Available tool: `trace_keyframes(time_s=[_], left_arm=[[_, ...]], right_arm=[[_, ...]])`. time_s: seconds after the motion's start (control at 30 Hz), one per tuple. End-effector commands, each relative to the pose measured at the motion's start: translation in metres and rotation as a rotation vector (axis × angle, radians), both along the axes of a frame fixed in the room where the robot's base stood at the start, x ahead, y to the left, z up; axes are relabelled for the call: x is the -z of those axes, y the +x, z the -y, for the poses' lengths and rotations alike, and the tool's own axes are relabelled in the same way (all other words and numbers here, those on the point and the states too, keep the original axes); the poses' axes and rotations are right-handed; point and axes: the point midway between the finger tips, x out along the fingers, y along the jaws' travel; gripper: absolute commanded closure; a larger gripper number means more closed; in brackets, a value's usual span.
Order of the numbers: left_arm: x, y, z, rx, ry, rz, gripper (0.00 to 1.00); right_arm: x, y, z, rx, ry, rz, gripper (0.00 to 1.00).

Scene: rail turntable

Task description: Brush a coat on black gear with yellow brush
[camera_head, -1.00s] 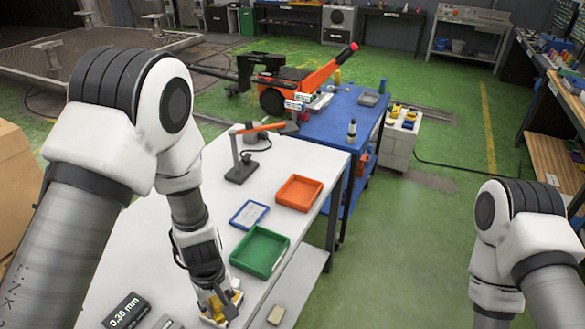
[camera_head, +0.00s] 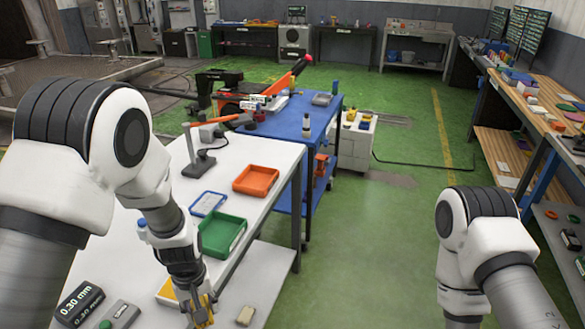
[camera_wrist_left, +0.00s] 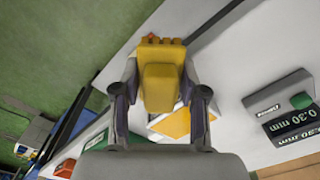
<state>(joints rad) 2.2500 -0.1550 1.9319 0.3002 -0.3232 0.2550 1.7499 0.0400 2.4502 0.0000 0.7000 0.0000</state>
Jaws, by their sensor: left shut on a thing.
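My left gripper (camera_head: 200,306) is shut on the yellow brush (camera_wrist_left: 160,85), near the front right edge of the white table (camera_head: 268,205). In the left wrist view the brush is upright in the picture between the two fingers of my left gripper (camera_wrist_left: 160,95), with its toothed-looking end at the top. A flat yellow pad with a pale border (camera_head: 167,291) lies on the table just left of the gripper; it also shows behind the brush in the left wrist view (camera_wrist_left: 174,124). I cannot make out a black gear. My right gripper is out of the picture.
A green tray (camera_head: 238,238), an orange tray (camera_head: 256,193) and a blue-framed card (camera_head: 208,203) lie on the table. A black gauge reading 0.30 mm (camera_head: 80,302) is at the lower left. A blue cart (camera_head: 290,128) stands beyond. Green floor (camera_head: 350,250) is open on the right.

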Motion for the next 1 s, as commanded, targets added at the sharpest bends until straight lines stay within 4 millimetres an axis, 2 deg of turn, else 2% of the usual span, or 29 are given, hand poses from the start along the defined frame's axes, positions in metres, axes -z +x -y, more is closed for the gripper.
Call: trace_keyframes(time_s=[0.03, 0.07, 0.1, 0.17, 0.3, 0.67, 0.77, 1.0], left_arm=[[0.018, 0.010, 0.003, 0.090, 0.000, 0.004, 0.86], [0.020, 0.015, 0.004, 0.153, 0.001, 0.005, 0.86], [0.010, 0.017, 0.005, 0.225, 0.001, 0.003, 0.86], [0.005, 0.019, 0.005, 0.311, 0.002, 0.002, 0.86], [0.003, 0.014, 0.005, 0.409, 0.002, 0.000, 0.86], [0.002, 0.014, 0.005, 0.422, 0.001, 0.000, 0.86], [-0.004, 0.014, 0.005, 0.421, 0.001, 0.001, 0.86], [-0.035, 0.014, 0.005, 0.420, 0.001, 0.001, 0.86]], right_arm=[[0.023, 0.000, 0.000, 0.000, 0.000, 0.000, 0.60], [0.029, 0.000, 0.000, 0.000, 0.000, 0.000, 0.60], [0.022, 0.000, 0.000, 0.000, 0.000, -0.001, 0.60], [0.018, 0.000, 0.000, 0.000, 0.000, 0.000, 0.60], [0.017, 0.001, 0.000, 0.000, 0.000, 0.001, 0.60], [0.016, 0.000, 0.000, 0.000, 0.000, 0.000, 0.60], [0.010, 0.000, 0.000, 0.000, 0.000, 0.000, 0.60], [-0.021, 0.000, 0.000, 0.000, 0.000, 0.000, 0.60]])
